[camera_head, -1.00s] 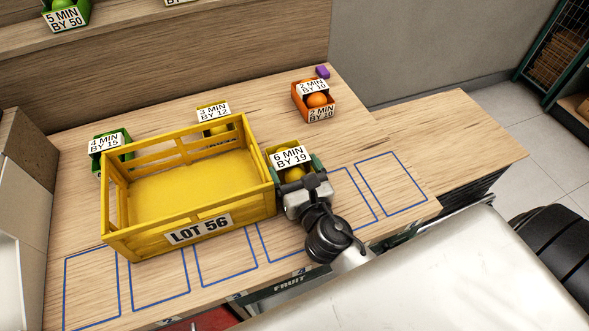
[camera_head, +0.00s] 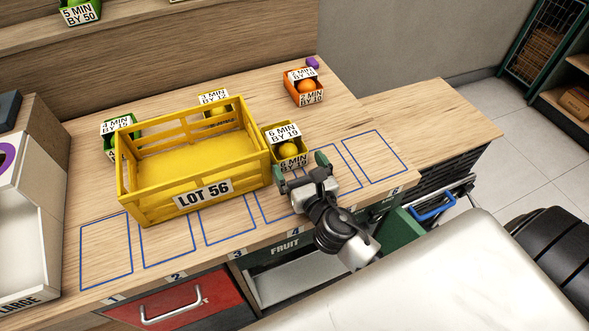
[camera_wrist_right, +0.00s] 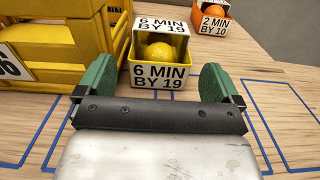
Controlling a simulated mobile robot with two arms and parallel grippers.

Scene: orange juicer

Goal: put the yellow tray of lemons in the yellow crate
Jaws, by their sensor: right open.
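The yellow tray (camera_head: 287,161), labelled 6 MIN BY 19, stands on the counter close beside the right end of the yellow crate (camera_head: 150,205). A lemon (camera_head: 288,149) shows in it; the tray also shows in the right wrist view (camera_wrist_right: 160,84). The crate is large, slatted, labelled LOT 56, and its visible floor is empty. My right gripper (camera_head: 300,168) is open and empty on the near side of the tray. In the right wrist view its green fingers (camera_wrist_right: 157,78) point toward the tray, which lies beyond and between them. My left gripper is out of view.
A green tray (camera_head: 110,146) and another yellow-looking tray (camera_head: 213,99) stand behind the crate, partly hidden. Blue outlined rectangles along the front are mostly bare. A red drawer (camera_head: 185,305) is below.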

